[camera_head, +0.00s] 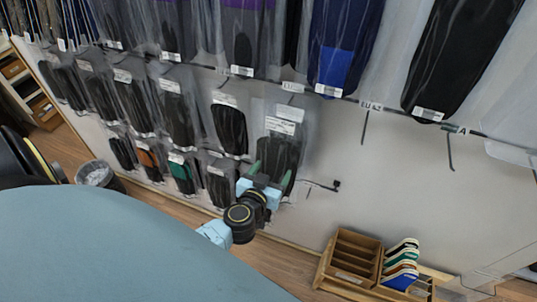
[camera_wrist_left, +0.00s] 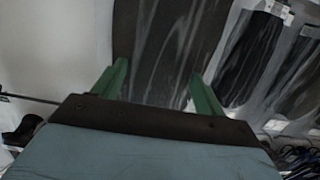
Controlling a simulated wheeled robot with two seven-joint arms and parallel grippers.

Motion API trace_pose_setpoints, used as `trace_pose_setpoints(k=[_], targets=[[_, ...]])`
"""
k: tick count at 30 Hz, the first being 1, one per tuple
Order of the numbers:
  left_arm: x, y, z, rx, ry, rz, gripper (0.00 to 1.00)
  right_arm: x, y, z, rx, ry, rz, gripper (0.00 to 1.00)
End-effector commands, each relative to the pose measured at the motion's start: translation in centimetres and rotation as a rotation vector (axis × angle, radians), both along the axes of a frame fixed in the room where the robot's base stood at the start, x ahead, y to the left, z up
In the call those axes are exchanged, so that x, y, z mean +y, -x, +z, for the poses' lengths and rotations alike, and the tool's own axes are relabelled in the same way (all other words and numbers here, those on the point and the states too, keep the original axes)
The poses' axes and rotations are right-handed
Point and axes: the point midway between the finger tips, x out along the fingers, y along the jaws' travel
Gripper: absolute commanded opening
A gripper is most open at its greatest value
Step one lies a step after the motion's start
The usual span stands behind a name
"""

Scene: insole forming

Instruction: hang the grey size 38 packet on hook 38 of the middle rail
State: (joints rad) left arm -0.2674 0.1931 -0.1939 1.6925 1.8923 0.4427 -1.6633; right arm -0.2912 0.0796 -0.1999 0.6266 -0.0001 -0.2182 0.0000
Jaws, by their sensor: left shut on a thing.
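The grey packet (camera_head: 280,151) is a clear bag with dark grey insoles and white labels near its top. It is upright in front of the wall. My left gripper (camera_head: 271,176) is shut on its lower part, with one green finger at each side. In the left wrist view the packet (camera_wrist_left: 165,45) rises between the green fingers (camera_wrist_left: 155,85). The middle rail (camera_head: 394,114) slants across the wall, with bare hooks (camera_head: 364,127) and (camera_head: 450,152) hanging into view on the right. The hook numbers are too small to read. The packet's top overlaps the rail's hanging row; contact cannot be told. My right gripper is not in view.
Hanging packets (camera_head: 230,128) crowd the left. Large blue and black packets (camera_head: 463,55) hang above. A rod with a black end (camera_head: 336,185) juts out just right of my gripper. A wooden box (camera_head: 352,255) stands lower right. Bare wall lies right of the packet.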

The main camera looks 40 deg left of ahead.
Motion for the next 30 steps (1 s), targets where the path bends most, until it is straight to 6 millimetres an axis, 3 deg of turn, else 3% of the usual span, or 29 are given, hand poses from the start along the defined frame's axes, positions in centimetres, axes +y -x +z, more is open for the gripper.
trace_pose_setpoints(k=[21,30], targets=[[1.0,-4.2,-0.4,-0.001,0.0,0.0,0.48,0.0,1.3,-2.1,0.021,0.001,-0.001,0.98],[1.3,-5.3,-1.0,0.001,-0.002,0.0,0.48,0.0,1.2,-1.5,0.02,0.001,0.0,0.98]])
